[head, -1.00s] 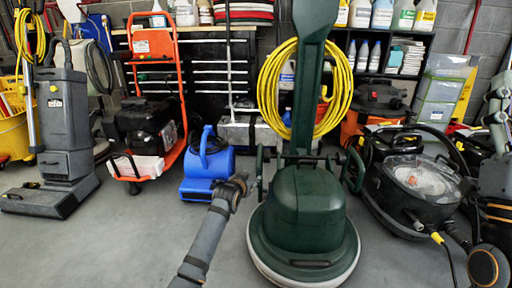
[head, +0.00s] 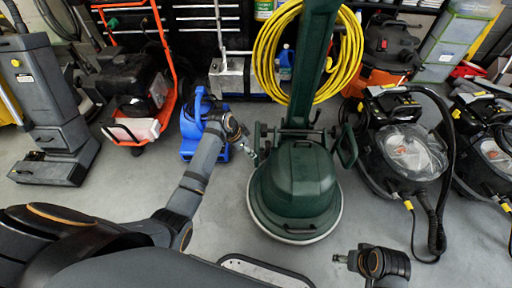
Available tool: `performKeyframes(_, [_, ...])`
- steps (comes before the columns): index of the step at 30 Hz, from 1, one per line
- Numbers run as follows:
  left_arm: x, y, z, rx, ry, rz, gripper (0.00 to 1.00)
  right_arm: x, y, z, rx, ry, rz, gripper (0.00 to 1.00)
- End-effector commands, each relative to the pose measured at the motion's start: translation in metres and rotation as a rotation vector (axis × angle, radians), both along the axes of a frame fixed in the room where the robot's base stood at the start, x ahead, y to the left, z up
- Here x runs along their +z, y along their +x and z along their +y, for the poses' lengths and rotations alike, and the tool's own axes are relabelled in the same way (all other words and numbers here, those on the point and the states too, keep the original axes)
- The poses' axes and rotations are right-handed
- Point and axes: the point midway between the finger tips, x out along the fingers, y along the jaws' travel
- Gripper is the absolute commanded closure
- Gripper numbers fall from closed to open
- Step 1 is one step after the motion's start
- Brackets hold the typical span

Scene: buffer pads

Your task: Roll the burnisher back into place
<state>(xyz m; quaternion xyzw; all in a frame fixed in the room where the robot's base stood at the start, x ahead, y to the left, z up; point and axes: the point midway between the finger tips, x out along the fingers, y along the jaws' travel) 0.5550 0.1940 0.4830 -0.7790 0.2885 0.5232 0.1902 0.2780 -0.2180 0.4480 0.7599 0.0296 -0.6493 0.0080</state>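The burnisher (head: 300,183) is a dark green floor machine with a round base, standing in the middle of the head view. Its tall green handle column rises out of the top of the picture, with a coiled yellow cord (head: 267,52) hung on it. My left gripper (head: 252,157) is beside the left side of the burnisher's housing; I cannot tell whether it touches. My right gripper (head: 341,258) is low, in front and to the right of the base, apart from it. Both grippers' fingers are too small to read as open or shut.
A blue blower (head: 190,125) stands close behind my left forearm. A black vacuum machine (head: 400,160) with a hose stands right of the burnisher. An orange-framed machine (head: 133,92) and a grey upright machine (head: 50,110) are at left.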

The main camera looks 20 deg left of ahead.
Motion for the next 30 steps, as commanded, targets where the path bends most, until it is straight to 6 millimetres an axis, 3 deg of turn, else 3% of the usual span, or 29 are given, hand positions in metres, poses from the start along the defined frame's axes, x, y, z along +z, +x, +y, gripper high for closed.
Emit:
performKeyframes(15, [-0.087,0.027,-0.022,0.003,0.0,-0.003,0.55,-0.054,0.013,0.018,-0.008,0.079,-0.216,0.41])
performKeyframes(28, [-0.096,0.031,-0.026,0.004,0.0,-0.004,0.55,-0.055,0.016,0.02,-0.013,0.093,-0.262,0.41])
performKeyframes(30, [-0.096,0.031,-0.026,0.004,0.001,-0.003,0.65,-0.055,0.016,0.02,-0.013,0.092,-0.261,0.41])
